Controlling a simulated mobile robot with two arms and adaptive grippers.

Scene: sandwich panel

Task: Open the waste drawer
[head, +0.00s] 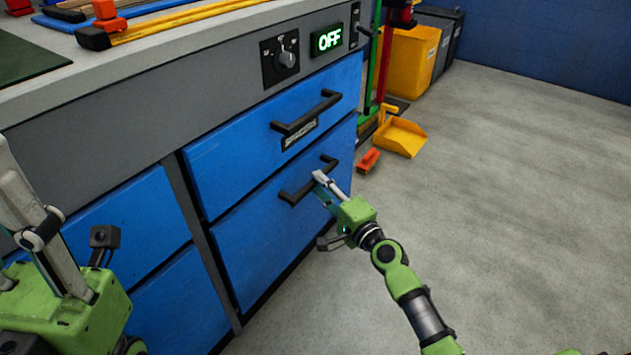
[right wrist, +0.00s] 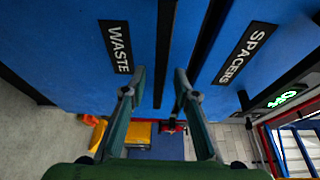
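The waste drawer (head: 262,235) is the lower blue drawer at the cabinet's right end and looks closed. Its WASTE label (right wrist: 116,47) shows in the right wrist view; in the head view I cannot see it. Its black bar handle (head: 294,195) also shows in the right wrist view (right wrist: 164,50). My right gripper (head: 319,180) is at this handle. In the right wrist view its fingers (right wrist: 157,88) are apart, on either side of the handle's line; I cannot tell whether they touch it. My left gripper (head: 45,235) is at the lower left, its fingertips partly out of frame.
The spacers drawer (head: 245,155) is directly above, closed, with its own handle (head: 305,113). A knob (head: 287,58) and a green OFF display (head: 326,40) sit above it. A yellow dustpan (head: 401,137) and orange brush (head: 368,160) lie beyond the cabinet. The floor (head: 520,220) at right is clear.

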